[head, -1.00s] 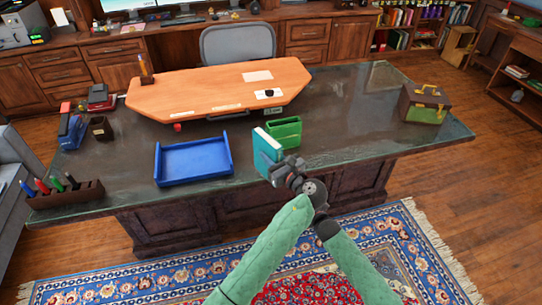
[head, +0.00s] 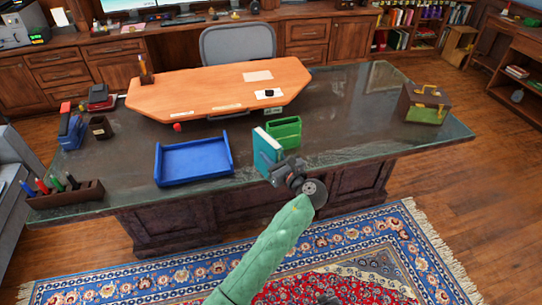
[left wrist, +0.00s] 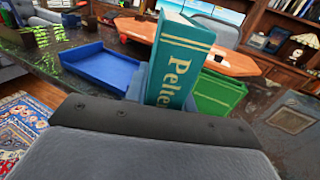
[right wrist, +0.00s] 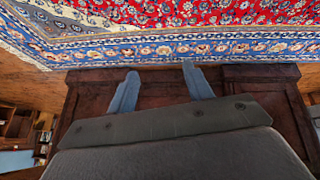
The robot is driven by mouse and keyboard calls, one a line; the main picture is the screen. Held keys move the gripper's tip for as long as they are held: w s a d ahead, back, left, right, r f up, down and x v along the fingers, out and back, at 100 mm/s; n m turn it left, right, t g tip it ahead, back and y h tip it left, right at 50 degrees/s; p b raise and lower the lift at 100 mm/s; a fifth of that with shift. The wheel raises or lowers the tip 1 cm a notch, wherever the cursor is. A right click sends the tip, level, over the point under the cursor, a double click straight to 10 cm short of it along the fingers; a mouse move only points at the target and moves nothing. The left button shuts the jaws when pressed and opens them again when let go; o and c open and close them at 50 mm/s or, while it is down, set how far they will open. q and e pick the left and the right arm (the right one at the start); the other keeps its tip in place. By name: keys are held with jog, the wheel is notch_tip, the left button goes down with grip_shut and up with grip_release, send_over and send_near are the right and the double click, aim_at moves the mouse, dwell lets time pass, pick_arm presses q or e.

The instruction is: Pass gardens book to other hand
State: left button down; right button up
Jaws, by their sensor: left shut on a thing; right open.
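A teal book (head: 267,147) stands upright near the desk's front edge in the head view. In the left wrist view the book (left wrist: 182,62) shows its spine, with lettering that starts "Pelte"; the rest is hidden. My left gripper (head: 277,174) is shut on the book's lower part. My right gripper (right wrist: 157,78) is open and empty, with the desk's dark wooden front and the rug behind its fingers. In the head view only a small dark part of the right arm shows at the bottom edge. It is well apart from the book.
On the desk (head: 330,130), a blue tray (head: 195,172) lies left of the book and a green holder (head: 284,132) stands just behind it. A pen rack (head: 65,195) is at the front left, a brown and green box (head: 424,104) at the right. The patterned rug (head: 180,282) is in front.

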jog(key=s+d+f+m+g, duration=0.1)
jog(key=s+f+g, duration=0.1)
jog(key=s, duration=0.7)
jog(key=s+d+f+m+g, duration=0.1)
jog(key=s+f+m+g, duration=0.1)
jog(key=s+f, duration=0.3)
jog(key=s, duration=0.4)
jog(key=shift+s+f+h, duration=0.25)
jog(key=shift+s+h, duration=0.1)
jog(key=shift+h, duration=0.05)
